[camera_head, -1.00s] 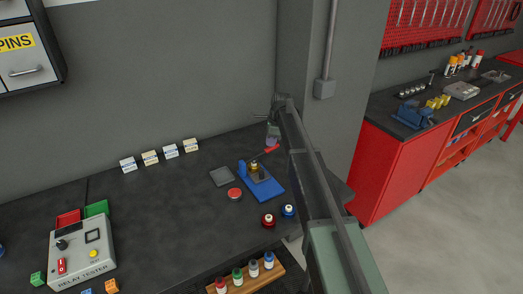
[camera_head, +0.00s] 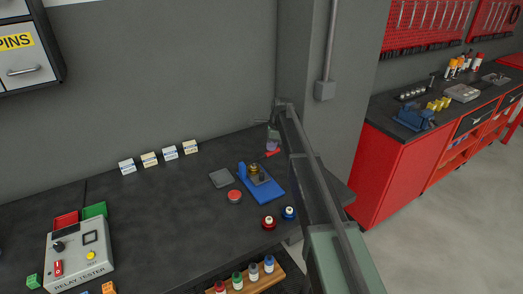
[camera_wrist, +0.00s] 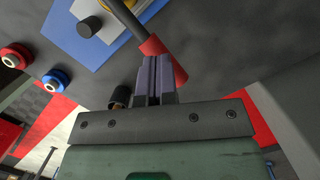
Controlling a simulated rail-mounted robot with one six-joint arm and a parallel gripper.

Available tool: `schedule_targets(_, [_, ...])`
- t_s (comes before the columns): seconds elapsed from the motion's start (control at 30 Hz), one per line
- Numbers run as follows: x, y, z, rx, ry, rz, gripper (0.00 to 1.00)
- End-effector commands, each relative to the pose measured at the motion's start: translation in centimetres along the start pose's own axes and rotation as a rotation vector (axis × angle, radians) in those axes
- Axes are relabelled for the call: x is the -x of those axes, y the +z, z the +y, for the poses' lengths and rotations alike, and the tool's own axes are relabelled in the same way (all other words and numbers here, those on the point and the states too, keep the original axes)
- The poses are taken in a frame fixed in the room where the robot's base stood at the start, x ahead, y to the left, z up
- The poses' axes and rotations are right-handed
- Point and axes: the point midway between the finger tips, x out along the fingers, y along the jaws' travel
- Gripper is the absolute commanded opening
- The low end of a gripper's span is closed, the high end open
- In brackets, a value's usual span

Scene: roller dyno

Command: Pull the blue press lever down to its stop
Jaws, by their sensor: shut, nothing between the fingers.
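The blue press (camera_head: 265,190) stands at the right end of the dark bench, with a brass part (camera_head: 254,169) on it. Its lever has a red grip (camera_head: 273,153) pointing to the right, toward my gripper. In the wrist view the grey rod and red grip (camera_wrist: 162,50) run diagonally past my fingers. My gripper (camera_wrist: 155,62) is shut and empty, its fingertips right at the red grip. I cannot tell whether they touch it. In the head view my gripper (camera_head: 273,143) is small and partly hidden behind my arm.
A red button (camera_head: 234,196) and a grey plate (camera_head: 220,178) lie left of the press. A wall pillar (camera_head: 320,120) rises close behind. The bench middle is clear.

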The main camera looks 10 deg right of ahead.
Motion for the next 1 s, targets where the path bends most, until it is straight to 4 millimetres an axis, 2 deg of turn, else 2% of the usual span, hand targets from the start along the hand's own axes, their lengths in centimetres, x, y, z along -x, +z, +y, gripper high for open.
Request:
schedule_targets(0.2, [2.6,0.5,0.0,0.000,0.000,0.000,0.00])
schedule_targets(0.8, [8.8,1.8,0.0,0.000,0.000,0.000,0.00])
schedule_targets(1.0, [9.9,2.0,0.0,0.000,0.000,0.000,0.00])
